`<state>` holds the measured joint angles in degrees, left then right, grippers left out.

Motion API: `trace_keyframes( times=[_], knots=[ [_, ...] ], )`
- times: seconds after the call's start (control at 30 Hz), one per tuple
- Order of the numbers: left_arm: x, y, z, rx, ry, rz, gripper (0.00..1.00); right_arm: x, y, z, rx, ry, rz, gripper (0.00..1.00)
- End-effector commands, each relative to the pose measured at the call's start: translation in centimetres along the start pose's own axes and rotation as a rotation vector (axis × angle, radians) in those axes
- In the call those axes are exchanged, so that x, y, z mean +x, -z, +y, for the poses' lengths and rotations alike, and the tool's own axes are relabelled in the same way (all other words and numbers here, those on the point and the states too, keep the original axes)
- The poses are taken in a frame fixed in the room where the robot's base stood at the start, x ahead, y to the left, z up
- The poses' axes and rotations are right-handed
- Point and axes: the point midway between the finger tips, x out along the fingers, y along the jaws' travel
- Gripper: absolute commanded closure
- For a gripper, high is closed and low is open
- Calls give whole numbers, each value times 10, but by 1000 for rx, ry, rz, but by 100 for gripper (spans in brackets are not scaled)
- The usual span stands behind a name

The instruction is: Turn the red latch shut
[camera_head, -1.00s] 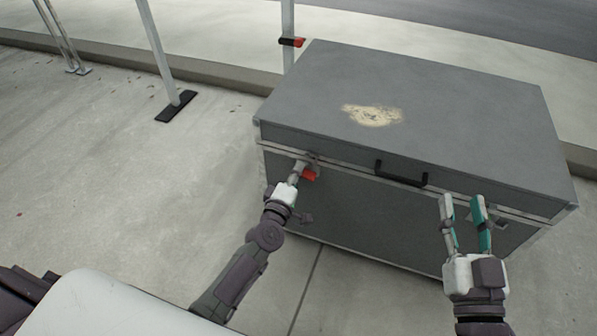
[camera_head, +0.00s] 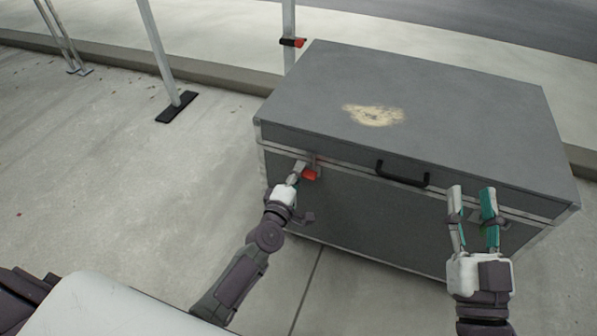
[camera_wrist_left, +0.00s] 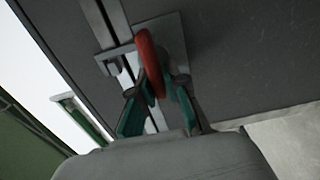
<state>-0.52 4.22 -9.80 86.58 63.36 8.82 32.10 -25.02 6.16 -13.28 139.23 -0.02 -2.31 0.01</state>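The red latch (camera_head: 310,174) is on the front left of the large grey case (camera_head: 345,212), just below the lid seam. My left gripper (camera_head: 298,172) is at the latch. In the left wrist view the red latch (camera_wrist_left: 150,62) stands between the two teal-padded fingers of my left gripper (camera_wrist_left: 156,82); the fingertips appear to close on its sides. The latch's metal plate (camera_wrist_left: 172,35) shows behind it. My right gripper (camera_head: 472,190) is open and empty, in front of the case's right side. It partly hides the right-hand latch area.
The case lid is down, with a black handle (camera_head: 402,174) at the front middle and a worn pale patch (camera_head: 373,115) on top. A metal post on a black foot (camera_head: 176,106) stands at the back left. The concrete floor left of the case is clear.

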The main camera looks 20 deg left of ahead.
Motion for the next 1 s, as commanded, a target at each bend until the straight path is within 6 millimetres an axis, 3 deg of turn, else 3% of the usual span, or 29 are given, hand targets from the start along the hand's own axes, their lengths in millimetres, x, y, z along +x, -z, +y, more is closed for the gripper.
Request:
trace_keyframes(
  times=[0.1, 0.47, 1.0],
  knots=[
    [0, 0, 0, 1, 0, 0, 65, 0, 0, 0, 0, 0, 0, 60],
    [-5, 0, 0, 3, -1, 0, 65, 0, 0, 0, 1, 0, 0, 60],
    [-104, 0, 0, 3, 1, 0, 65, 0, 0, 0, 0, 0, 0, 60]
  ],
)
